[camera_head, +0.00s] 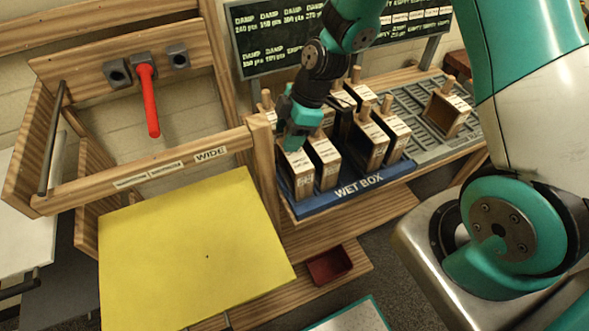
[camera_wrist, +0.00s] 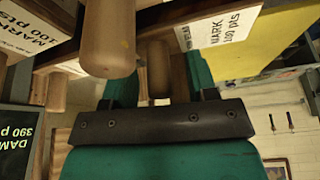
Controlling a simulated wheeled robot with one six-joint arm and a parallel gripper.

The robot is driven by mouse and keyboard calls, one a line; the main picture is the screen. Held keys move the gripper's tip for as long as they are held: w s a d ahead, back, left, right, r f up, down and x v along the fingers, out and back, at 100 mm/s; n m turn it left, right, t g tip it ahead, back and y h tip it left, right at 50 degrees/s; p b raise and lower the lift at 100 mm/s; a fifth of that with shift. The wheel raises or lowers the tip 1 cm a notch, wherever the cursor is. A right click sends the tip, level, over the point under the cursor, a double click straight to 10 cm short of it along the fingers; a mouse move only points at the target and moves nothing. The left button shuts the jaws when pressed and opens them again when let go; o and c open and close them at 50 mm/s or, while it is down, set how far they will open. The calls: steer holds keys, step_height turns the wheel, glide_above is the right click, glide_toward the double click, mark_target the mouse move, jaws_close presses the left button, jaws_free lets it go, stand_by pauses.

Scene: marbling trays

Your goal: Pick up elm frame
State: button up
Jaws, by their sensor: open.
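Several wooden blocks with peg handles and white labels stand in the blue wet box (camera_head: 345,192). I cannot tell which one is the elm frame; no readable label says elm. My gripper (camera_head: 294,138) is over the front left block (camera_head: 299,180), pointing down, with another block (camera_head: 326,168) just to the right. In the wrist view, my gripper (camera_wrist: 158,82) is open, with a teal finger on each side of a wooden peg (camera_wrist: 158,68). Whether the fingers touch the peg cannot be told. Nearby block labels (camera_wrist: 218,28) read "MARK" and "100 pts".
A lone wooden block (camera_head: 446,113) stands on the grey slotted rack (camera_head: 428,135) to the right. A dark board (camera_head: 265,55) lists damp and empty slots behind the box. A yellow sheet (camera_head: 190,250) fills the left front. A small red tray (camera_head: 330,265) sits below.

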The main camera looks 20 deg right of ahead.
jaws_close()
step_height(320, 180, up, 20)
steer(key=b, duration=0.3)
stand_by(0.4)
